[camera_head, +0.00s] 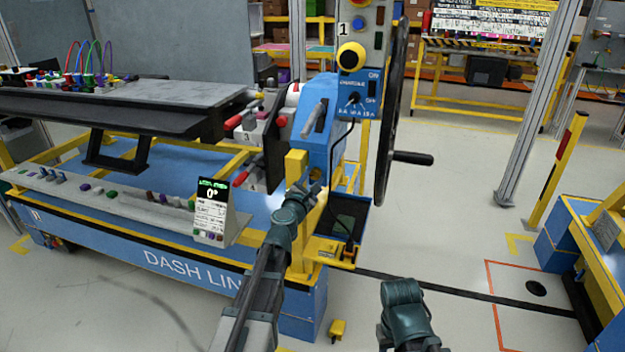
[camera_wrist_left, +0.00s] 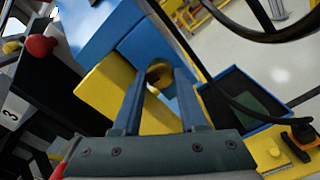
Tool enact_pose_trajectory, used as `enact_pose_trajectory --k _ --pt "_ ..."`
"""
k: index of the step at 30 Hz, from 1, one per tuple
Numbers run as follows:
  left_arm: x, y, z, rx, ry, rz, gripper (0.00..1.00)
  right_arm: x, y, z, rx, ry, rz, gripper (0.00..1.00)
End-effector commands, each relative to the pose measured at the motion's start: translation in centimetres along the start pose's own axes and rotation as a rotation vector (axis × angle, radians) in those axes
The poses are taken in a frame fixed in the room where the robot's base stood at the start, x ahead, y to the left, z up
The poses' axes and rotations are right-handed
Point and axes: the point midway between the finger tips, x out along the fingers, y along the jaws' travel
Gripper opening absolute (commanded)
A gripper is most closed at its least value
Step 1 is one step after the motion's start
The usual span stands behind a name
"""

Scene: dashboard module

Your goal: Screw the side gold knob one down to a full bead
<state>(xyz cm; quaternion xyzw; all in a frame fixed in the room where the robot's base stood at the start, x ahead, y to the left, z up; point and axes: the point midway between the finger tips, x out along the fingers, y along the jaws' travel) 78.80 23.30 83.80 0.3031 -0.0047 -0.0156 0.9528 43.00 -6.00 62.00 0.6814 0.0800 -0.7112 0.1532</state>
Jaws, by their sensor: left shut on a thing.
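The side gold knob (camera_wrist_left: 159,74) shows in the left wrist view between my two fingertips, in front of a yellow block (camera_wrist_left: 107,92) and the blue housing (camera_wrist_left: 150,42). My left gripper (camera_head: 314,188) reaches up to the side of the blue housing (camera_head: 318,128) in the head view, and its fingers also show in the left wrist view (camera_wrist_left: 160,88). It is shut on the knob. The fingers partly cover the knob, and the head view does not show it clearly. Part of my right arm shows at the bottom, but not its gripper.
A large black handwheel (camera_head: 388,115) stands right of the housing. A dark tray (camera_head: 347,215) and a hanging black cable are close to my left gripper. Open floor lies to the right.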

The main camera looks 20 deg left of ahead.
Motion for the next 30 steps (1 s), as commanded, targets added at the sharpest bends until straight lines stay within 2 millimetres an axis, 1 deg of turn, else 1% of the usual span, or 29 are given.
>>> enact_pose_trajectory --k 8,30 --pt "-0.01 0.00 0.03 0.160 -0.001 -0.001 0.00 -0.02 0.00 0.00 0.000 0.000 0.000 0.50" --pt "-0.03 0.03 0.10 0.849 -0.003 -0.001 0.00 -0.10 0.01 0.01 0.000 0.000 0.000 0.50"
